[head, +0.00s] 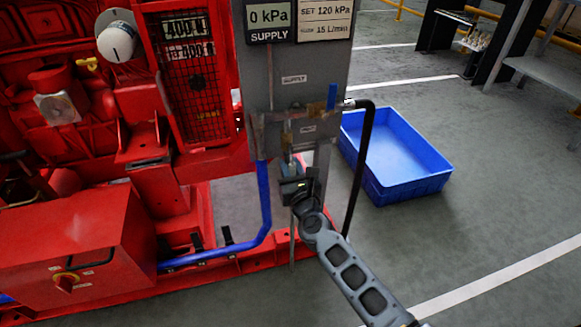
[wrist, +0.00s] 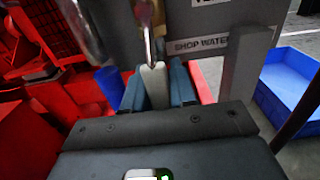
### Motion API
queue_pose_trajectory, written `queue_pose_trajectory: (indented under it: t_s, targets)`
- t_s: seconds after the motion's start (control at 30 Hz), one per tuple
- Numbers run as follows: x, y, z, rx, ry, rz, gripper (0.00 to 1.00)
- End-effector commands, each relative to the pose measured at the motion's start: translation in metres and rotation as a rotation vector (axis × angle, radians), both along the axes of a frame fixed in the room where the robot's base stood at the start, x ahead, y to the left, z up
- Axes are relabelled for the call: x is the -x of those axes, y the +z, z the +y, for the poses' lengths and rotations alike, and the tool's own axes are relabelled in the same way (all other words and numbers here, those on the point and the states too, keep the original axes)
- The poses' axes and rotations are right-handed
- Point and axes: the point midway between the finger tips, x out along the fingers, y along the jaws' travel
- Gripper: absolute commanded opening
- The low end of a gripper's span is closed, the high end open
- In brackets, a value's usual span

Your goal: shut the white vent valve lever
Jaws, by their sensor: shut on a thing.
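A white lever (wrist: 153,85) hangs down from a brass valve fitting (wrist: 150,15) in the wrist view. My gripper (wrist: 155,88) has its two blue-grey fingers closed on either side of this lever. In the head view my gripper (head: 291,172) is at the lower edge of the grey panel (head: 290,105), just under the brass valve (head: 286,138). There the white lever is mostly hidden by the fingers. A sign reading "SHOP WATER" (wrist: 201,45) is just right of the fitting in the wrist view.
A blue lever (head: 331,97) stands upright at the panel's right side. A black hose (head: 366,150) loops down right of my gripper, and a blue pipe (head: 264,200) runs down left of it. A blue tray (head: 425,187) lies on the floor. The gauge reads 0 kPa (head: 270,16).

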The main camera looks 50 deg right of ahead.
Motion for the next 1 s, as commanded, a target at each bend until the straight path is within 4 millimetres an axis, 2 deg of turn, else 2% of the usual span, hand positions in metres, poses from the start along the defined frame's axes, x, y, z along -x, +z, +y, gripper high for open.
queue_pose_trajectory:
  t_s: [0.2, 0.6, 0.93, 0.97, 1.0]
  targets:
    - [-0.002, -0.001, 0.003, -0.032, 0.002, -0.023, 0.0]
    - [-0.014, 0.005, 0.021, -0.335, 0.0, -0.228, 0.0]
    - [-0.015, 0.006, 0.022, -0.349, 0.0, -0.236, 0.0]
    - [-0.015, 0.006, 0.022, -0.349, 0.0, -0.236, 0.29]
    - [-0.014, 0.006, 0.022, -0.348, 0.0, -0.235, 0.32]
